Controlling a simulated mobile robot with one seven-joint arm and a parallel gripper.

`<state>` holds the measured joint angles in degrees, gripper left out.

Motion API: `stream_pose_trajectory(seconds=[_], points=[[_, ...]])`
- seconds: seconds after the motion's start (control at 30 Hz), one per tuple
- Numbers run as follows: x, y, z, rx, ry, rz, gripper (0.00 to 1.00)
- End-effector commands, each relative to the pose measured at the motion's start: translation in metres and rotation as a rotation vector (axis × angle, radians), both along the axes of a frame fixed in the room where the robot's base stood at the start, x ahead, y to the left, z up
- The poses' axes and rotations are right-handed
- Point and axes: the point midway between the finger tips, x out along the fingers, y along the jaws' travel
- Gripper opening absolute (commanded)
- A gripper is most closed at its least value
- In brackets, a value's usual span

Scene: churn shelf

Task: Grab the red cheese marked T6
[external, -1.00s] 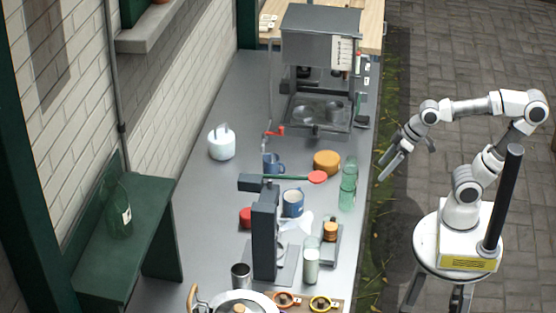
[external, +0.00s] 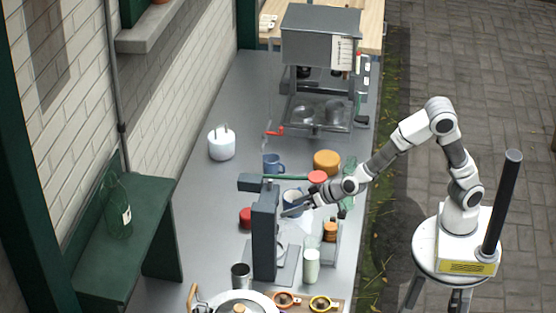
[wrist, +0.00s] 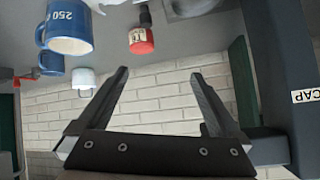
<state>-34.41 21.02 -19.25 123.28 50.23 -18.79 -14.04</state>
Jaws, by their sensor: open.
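A small red cheese (external: 246,217) stands on the grey counter, left of a dark upright column. In the wrist view, which looks upside down, the red cheese (wrist: 141,41) shows beyond my fingertips, near the top middle. It bears a pale label that I cannot read surely. My gripper (external: 291,210) is over the counter, right of the column and by a blue mug. In the wrist view my gripper (wrist: 160,75) has its fingers wide apart with nothing between them. The cheese is apart from both fingers.
The dark column (external: 264,235) stands close to my gripper and shows at the right of the wrist view (wrist: 272,70). A blue mug (wrist: 68,27) marked 250 is at the left there. A white pot (external: 221,145) stands farther back. A glass of milk (external: 311,265) stands near the column.

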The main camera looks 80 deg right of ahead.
Motion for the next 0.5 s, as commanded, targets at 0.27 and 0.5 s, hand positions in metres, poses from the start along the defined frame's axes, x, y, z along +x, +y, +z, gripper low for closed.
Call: stream_pose_trajectory(seconds=[0.27,0.5], points=[[0.020,0.007,-0.048,-0.209,-0.127,-0.146,1.00],[0.024,0.004,-0.057,-0.284,-0.177,-0.195,1.00]])
